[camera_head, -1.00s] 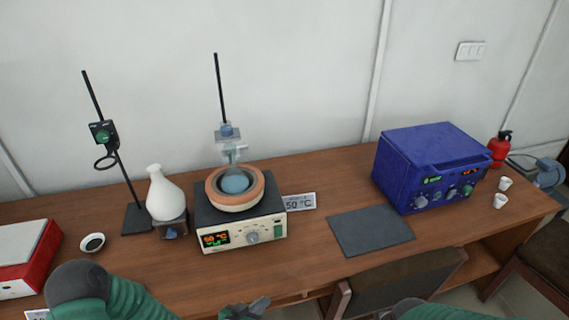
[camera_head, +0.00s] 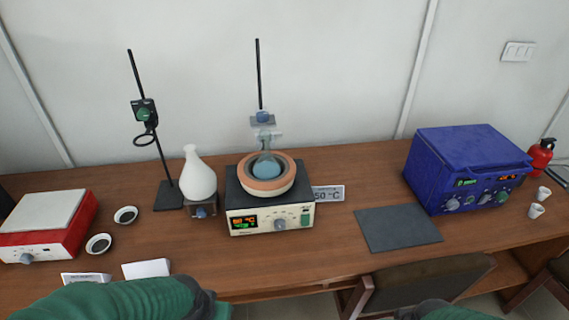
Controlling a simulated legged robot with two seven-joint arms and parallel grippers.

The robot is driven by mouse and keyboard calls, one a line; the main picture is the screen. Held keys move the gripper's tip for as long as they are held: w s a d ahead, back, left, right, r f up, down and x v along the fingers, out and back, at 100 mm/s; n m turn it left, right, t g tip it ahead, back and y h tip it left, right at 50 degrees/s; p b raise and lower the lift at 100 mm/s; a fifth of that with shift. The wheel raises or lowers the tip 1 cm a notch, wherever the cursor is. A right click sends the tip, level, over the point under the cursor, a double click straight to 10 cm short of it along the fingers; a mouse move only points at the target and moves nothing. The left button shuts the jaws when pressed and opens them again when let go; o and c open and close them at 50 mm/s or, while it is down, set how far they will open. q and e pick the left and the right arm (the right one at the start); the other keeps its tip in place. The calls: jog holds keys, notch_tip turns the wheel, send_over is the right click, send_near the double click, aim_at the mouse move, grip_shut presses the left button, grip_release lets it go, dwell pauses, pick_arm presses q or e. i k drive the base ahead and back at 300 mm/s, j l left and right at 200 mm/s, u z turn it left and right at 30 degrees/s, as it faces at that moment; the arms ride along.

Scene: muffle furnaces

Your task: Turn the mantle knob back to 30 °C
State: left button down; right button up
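The heating mantle (camera_head: 270,218) stands at the middle of the table, a dark-topped box with a cream front. Its knob (camera_head: 279,224) is a small round grey dial right of the lit display (camera_head: 244,221), whose digits are too small to read surely. A round flask with blue contents (camera_head: 266,169) sits in the mantle's orange-brown ring (camera_head: 285,187). A sign reading 50 °C (camera_head: 328,194) stands beside the mantle at its right. My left arm comes in at the bottom left, below the mantle and apart from it. Neither gripper's fingers show; only part of my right arm shows at the bottom edge.
A white flask (camera_head: 199,177) and a clamp stand (camera_head: 167,195) are left of the mantle. A red and white device (camera_head: 50,227) and two small dishes (camera_head: 99,243) lie farther left. A grey mat (camera_head: 398,229) and a blue furnace (camera_head: 464,168) are right. A chair (camera_head: 415,284) stands in front.

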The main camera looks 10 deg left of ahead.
aim_at(279, 224)
jog(key=i+l+u, duration=0.1)
jog(key=u, duration=0.25)
jog(key=i+l+u, duration=0.2)
jog(key=u, duration=0.15)
jog(key=i+l+u, duration=0.1)
jog(key=u, duration=0.25)
